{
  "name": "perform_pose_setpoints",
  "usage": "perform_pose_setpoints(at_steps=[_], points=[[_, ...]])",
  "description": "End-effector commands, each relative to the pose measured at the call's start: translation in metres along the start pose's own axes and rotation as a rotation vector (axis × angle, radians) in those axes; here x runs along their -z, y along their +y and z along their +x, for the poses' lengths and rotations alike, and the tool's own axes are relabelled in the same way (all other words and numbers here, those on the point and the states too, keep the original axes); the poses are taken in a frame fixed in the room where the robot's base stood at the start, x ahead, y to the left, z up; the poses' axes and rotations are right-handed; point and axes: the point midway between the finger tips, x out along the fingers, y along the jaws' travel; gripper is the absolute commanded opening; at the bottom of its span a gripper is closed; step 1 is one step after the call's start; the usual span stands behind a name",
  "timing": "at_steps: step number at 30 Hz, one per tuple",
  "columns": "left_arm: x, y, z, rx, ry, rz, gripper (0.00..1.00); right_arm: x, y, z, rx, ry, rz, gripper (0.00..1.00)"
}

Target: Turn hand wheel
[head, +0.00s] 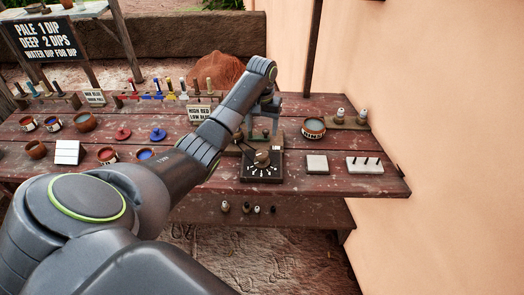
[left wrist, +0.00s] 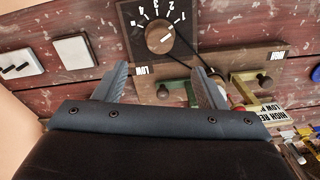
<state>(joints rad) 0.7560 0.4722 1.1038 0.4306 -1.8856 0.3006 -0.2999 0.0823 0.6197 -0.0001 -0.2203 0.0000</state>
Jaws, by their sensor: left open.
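A round brown knob (head: 262,158) sits on a black dial box (head: 262,175) with a numbered scale, near the table's front edge. It is the only wheel-like part I can make out. In the left wrist view the knob (left wrist: 160,36) carries a pale pointer mark and is in full sight. My left gripper (head: 264,120) is just behind the dial, pointing down. Its jaws (left wrist: 162,75) are open and empty, with the knob beyond the fingertips and apart from them. A small dark knob (left wrist: 163,92) on a green block shows between the fingers. My right gripper is out of view.
A bowl (head: 313,128), a pale square tile (head: 317,165) and a white pegged block (head: 364,165) stand right of the dial. Red and blue pots and several coloured stamps fill the left. A plaster wall (head: 430,150) bounds the table on the right.

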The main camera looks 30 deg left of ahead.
Motion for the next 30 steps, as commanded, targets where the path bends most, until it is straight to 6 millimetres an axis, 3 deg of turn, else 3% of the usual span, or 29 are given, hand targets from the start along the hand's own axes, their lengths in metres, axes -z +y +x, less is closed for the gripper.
perform_pose_setpoints(at_steps=[9, 15, 21, 30], points=[[-0.001, 0.000, 0.070, 0.001, -0.004, -0.001, 0.64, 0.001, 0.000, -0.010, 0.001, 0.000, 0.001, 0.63], [0.000, 0.001, 0.100, 0.000, -0.001, 0.000, 0.64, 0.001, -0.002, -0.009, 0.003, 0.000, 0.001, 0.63], [0.000, 0.000, 0.113, 0.001, 0.001, 0.001, 0.64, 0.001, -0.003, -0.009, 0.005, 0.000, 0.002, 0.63], [0.000, 0.000, 0.114, 0.001, 0.002, 0.001, 0.64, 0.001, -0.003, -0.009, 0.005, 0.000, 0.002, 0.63]])
